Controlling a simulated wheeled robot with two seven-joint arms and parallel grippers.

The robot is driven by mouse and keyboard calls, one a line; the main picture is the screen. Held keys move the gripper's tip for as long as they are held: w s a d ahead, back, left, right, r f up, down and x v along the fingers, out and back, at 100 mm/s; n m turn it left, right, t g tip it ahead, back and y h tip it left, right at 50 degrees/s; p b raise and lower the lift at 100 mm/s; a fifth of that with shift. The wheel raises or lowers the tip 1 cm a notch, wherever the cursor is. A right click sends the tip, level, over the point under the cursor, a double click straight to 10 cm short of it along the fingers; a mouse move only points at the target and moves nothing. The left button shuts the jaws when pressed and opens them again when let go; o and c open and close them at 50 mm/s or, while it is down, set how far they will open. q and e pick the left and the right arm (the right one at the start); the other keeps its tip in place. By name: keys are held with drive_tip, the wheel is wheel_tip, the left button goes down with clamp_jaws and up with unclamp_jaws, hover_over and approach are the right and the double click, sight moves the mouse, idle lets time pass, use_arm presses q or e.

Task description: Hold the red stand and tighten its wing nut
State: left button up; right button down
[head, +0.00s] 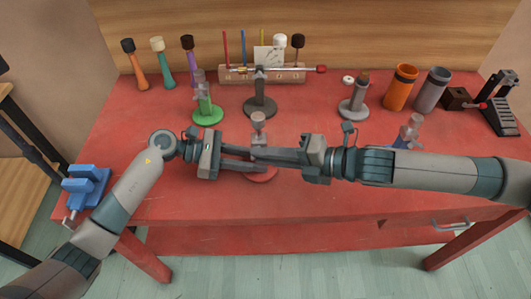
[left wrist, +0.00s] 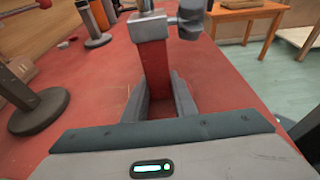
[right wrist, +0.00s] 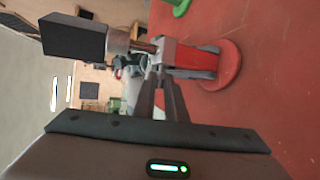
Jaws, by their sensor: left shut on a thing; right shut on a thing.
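The red stand has a round red base (head: 263,175) on the red table, an upright red post (left wrist: 155,75), and a grey collar (right wrist: 165,48) with a thin rod above. Its pale grey top (head: 258,118) shows above my grippers. My left gripper (head: 250,160) is shut around the post below the collar. My right gripper (right wrist: 158,78) comes from the right and is shut at the collar, on the wing nut, which its fingertips mostly hide. A dark grey piece sits beside the collar in the left wrist view. The stand looks upright.
A green stand (head: 207,115) and a dark grey stand (head: 260,107) stand behind. A grey stand (head: 352,110) and orange cup (head: 400,88) are at the back right. A blue vise (head: 86,187) is at the left edge. The front table strip is clear.

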drive_tip(key=shift+f+y, duration=0.1)
drive_tip(key=shift+y, duration=0.5)
idle(0.9)
drive_tip(key=c, duration=1.9)
unclamp_jaws()
drive_tip(key=shift+c, duration=0.2)
drive_tip(key=v, duration=1.2)
